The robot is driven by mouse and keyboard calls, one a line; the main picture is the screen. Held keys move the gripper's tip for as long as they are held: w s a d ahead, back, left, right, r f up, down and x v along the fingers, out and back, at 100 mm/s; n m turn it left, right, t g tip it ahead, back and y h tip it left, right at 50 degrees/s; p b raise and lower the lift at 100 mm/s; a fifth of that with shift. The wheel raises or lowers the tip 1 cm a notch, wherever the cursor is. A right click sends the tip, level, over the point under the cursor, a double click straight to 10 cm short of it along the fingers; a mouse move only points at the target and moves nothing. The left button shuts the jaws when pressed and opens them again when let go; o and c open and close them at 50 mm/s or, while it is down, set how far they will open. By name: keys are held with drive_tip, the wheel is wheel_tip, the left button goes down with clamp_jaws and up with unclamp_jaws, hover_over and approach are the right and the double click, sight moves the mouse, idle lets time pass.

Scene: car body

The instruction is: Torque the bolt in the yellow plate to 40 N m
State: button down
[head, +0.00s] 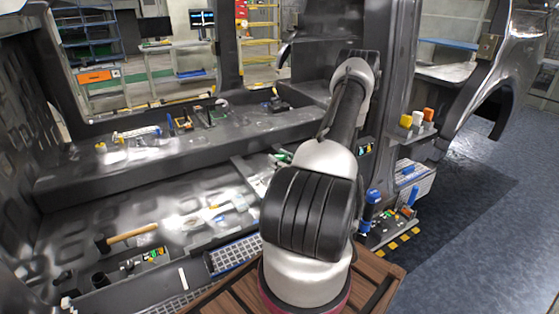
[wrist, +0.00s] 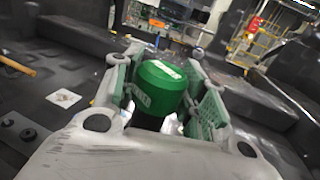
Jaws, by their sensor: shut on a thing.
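My gripper (wrist: 163,92) shows in the wrist view with its pale green pads on both sides of a green, rounded cylinder (wrist: 158,82). It is shut on this green-capped tool, which has white label marks and a dark lower part. The tool's far end is hidden. In the head view my arm hides most of the gripper; a small green patch shows left of the arm, and I cannot tell if it is the tool. I cannot make out the yellow plate or its bolt in either view.
A wooden-handled hammer (head: 132,233) lies on the car floor at left. A blue-grey perforated tray (head: 232,254) is left of my arm. Small tools lie on the dark sill (head: 85,170). A dark pillar (head: 400,75) stands right of my arm. The blue floor (head: 490,220) at right is clear.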

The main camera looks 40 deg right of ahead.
drive_tip(key=shift+f, duration=0.45)
idle(2.0)
drive_tip(key=shift+r, duration=2.55)
